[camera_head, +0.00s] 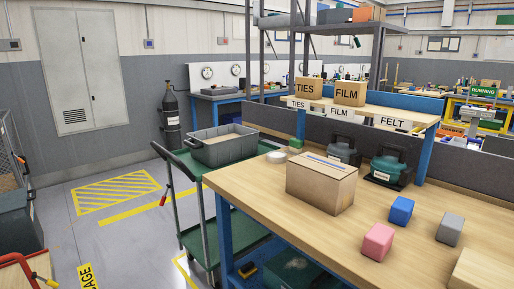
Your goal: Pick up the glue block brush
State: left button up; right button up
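I cannot make out a glue block brush in the head view. A pink block (377,242), a blue block (401,210) and a grey block (450,229) sit apart on the wooden table (262,196) at the right. Neither of my grippers shows in this view.
A closed cardboard box (321,184) stands on the table, with two dark green machines behind it. A green cart (194,176) carrying a grey bin (223,146) stands left of the table. Boxes marked TIES (309,88) and FILM (350,93) sit on a shelf. Open floor lies left.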

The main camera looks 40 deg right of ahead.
aim_at(297, 145)
jog(key=u, duration=0.4)
jog(key=i, duration=1.3)
jog(key=z, duration=0.55)
jog(key=i, duration=0.95)
jog(key=z, duration=1.1)
